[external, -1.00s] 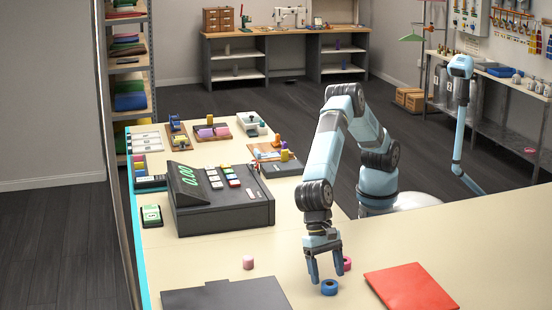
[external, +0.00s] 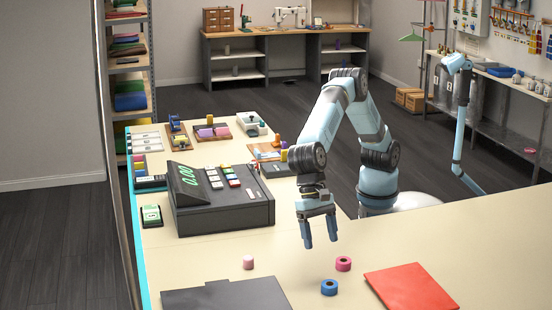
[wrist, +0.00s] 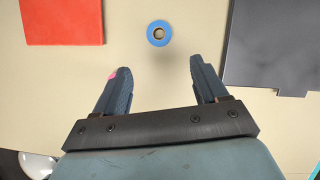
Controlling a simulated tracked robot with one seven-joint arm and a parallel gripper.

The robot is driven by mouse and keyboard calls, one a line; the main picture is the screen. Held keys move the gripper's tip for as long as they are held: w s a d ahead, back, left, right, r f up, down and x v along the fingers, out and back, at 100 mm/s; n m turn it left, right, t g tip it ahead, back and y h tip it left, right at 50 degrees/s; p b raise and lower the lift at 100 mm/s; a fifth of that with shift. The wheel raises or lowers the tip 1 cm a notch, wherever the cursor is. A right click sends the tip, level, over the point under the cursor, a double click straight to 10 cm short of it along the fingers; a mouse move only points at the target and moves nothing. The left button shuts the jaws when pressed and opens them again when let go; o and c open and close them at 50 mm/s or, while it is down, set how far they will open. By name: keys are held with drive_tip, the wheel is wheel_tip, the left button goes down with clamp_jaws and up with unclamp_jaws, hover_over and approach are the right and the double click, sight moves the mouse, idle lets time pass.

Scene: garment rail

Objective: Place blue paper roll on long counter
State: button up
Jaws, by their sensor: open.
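The blue paper roll (external: 329,287) lies flat on the long counter (external: 450,235), near the front of the external view. In the wrist view the blue roll (wrist: 159,33) is a ring with a pale core, beyond and between my fingertips. My gripper (external: 320,232) is open and empty, raised above the counter behind the roll and apart from it. In the wrist view my open gripper (wrist: 152,72) has its two fingers spread. A pink roll (external: 343,264) lies just behind the blue one; in the wrist view it is mostly hidden by the left finger.
A red folder (external: 411,287) lies right of the blue roll. A dark grey clipboard-like sheet (external: 228,297) lies to its left. A light pink cylinder (external: 248,262) stands near that sheet. A black cash register (external: 220,200) is farther back. Bare counter surrounds the rolls.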

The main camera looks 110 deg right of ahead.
drive_tip(key=s+d+r+n+t+h, duration=0.1)
drive_tip(key=d+r+n, duration=0.3)
drive_tip(key=d, duration=0.8)
drive_tip(key=s+d+r+n+t, duration=0.1)
drive_tip(key=d+r+t, duration=0.1)
drive_tip(key=d+r, duration=0.8)
drive_tip(key=s+d+r+n+t+h, duration=0.1)
drive_tip(key=d+r+n, duration=0.15)
drive_tip(key=d, duration=1.25)
drive_tip(key=s+d+n+t+h, duration=0.1)
drive_tip(key=s+d+n, duration=0.1)
drive_tip(key=s+d, duration=0.55)
drive_tip(key=s+d+n, duration=0.2)
drive_tip(key=s+d, duration=0.3)
drive_tip(key=d, duration=0.6)
drive_tip(key=s+d+f+n+t+h, duration=0.1)
drive_tip(key=s+d+f+n, duration=0.3)
drive_tip(key=s+d, duration=0.5)
drive_tip(key=s+f, duration=0.2)
drive_tip(key=s, duration=0.2)
drive_tip(key=shift+d, duration=0.2)
